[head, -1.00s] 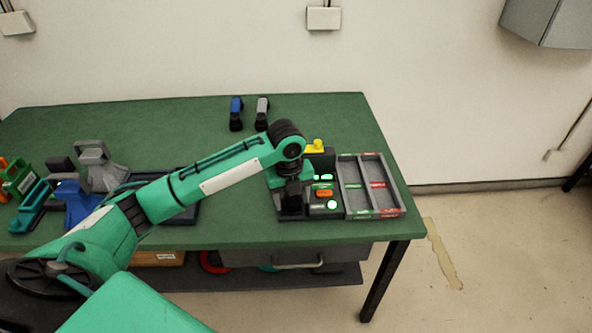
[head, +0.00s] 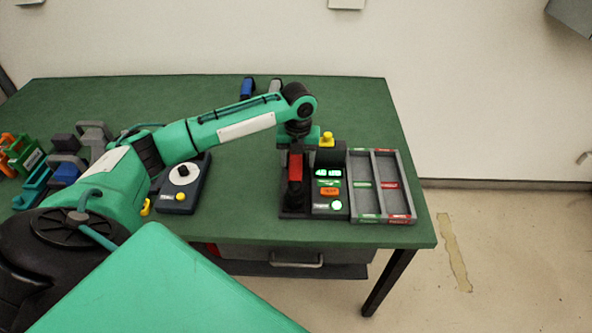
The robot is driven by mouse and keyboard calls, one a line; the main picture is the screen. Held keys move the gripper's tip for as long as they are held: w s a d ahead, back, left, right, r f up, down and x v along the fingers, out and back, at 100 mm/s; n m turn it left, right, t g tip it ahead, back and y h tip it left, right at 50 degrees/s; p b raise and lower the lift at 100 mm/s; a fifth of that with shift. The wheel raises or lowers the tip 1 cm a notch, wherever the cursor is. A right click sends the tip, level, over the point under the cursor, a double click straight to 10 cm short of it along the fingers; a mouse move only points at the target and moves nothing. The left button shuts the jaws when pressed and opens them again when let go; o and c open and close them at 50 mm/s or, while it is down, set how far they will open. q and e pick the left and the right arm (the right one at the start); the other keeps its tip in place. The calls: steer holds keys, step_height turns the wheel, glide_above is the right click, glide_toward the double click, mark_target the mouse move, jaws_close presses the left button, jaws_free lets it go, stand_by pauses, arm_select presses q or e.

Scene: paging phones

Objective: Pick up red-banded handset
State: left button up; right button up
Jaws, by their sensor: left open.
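The red-banded handset (head: 295,167) is black with a broad red band. My left gripper (head: 298,146) is open, over the top of the handset. Its fingers are mostly hidden by the wrist, so I cannot tell whether they touch the handset. My right gripper is out of view.
A grey divided tray (head: 382,217) adjoins the console on the right. A dark device with a white dial (head: 181,195) lies to the left, beside my forearm. Blue (head: 247,88) and grey (head: 275,86) handsets stand at the back. The table between is clear.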

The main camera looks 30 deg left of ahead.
mark_target(295, 164)
arm_select(q)
steer(key=shift+s+a+f+p, duration=0.1)
steer(key=shift+s+f+p, duration=0.2)
steer(key=shift+f, duration=0.45)
step_height(295, 164, down, 3)
steer(key=shift+a+r+p, duration=0.1)
steer(key=shift+r+p, duration=0.05)
steer(key=shift+p, duration=0.15)
steer(key=shift+f, duration=0.55)
steer(key=c, duration=1)
jaws_close()
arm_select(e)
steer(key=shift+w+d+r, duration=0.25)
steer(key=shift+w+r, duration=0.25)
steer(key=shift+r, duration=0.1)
arm_select(q)
steer(key=shift+r, duration=0.1)
